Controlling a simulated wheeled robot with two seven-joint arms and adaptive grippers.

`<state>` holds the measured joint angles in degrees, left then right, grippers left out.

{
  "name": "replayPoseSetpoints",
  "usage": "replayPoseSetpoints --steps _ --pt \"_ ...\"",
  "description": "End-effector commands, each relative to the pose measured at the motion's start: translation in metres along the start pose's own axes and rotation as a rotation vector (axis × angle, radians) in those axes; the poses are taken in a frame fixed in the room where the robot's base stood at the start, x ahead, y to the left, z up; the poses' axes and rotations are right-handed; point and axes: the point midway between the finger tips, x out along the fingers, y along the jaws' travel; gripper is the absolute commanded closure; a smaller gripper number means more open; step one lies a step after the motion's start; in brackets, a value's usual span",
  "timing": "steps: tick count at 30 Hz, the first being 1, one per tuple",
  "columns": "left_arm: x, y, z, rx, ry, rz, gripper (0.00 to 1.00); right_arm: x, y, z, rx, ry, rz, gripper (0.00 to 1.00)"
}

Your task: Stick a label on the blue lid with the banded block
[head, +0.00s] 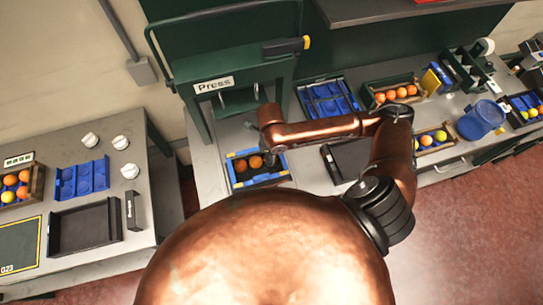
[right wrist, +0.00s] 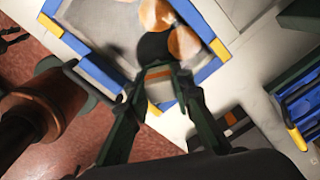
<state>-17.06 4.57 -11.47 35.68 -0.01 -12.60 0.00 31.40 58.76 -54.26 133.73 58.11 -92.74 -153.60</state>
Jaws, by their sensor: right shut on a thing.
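My right gripper (right wrist: 158,85) is shut on the banded block (right wrist: 158,73), a small grey piece with an orange band. A black round shape lies just past the block; I cannot tell whether it is part of it. The block is over the near edge of a blue-rimmed box (right wrist: 211,72) with yellow corners; I cannot tell whether they touch. The blue rim seems to be the blue lid, with oranges (right wrist: 186,44) showing inside it. In the head view the box (head: 262,181) sits below the press, with my right gripper (head: 270,158) at its right side. My left gripper is out of view.
The green press (head: 240,85) stands behind the box. A blue divided tray (head: 327,97), an orange crate (head: 392,95) and a dark tray (head: 347,160) lie to the right. A side table at left holds a blue tray (head: 82,178) and white knobs (head: 120,142).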

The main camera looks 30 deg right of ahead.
Motion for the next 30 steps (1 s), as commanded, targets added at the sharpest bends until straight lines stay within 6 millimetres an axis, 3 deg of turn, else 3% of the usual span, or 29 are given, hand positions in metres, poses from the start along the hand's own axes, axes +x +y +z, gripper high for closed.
replayPoseSetpoints --steps 30 --pt "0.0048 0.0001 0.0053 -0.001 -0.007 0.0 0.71 0.0096 -0.0002 -0.0001 0.0 0.0 -0.001 1.0"
